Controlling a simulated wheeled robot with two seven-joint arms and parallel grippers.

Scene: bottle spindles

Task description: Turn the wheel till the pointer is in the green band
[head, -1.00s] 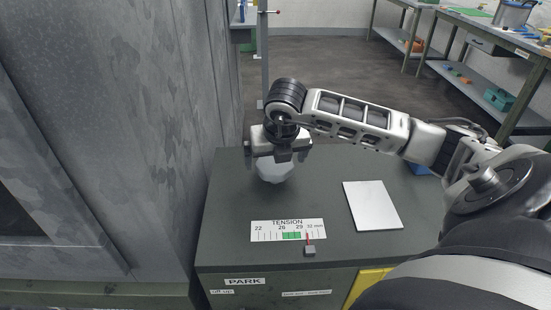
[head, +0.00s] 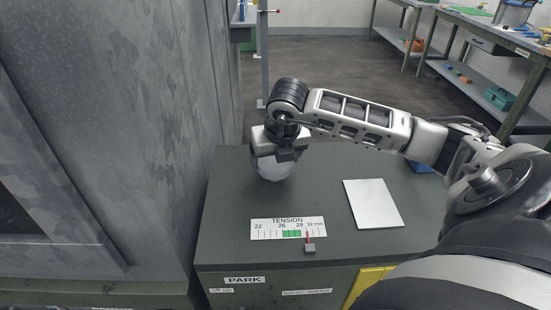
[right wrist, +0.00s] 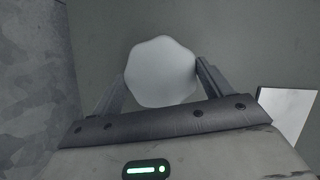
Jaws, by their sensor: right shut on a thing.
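The wheel (head: 272,170) is a pale, lobed knob on the dark cabinet top, partly hidden under my right gripper in the head view. My right gripper (head: 281,153) comes down over it, and its fingers are shut on opposite sides of the wheel (right wrist: 160,72) in the right wrist view. The white TENSION scale (head: 262,234) lies in front of the wheel. Its green band (head: 291,234) spans roughly 26 to 29. The red pointer (head: 307,236) stands just right of the green band, on a small grey block (head: 309,249). My left gripper is not in view.
A white plate (head: 373,204) lies on the cabinet top right of the scale. A grey mottled wall (head: 130,130) rises close on the left. A PARK label (head: 244,281) is on the cabinet front. Workbenches stand far back right.

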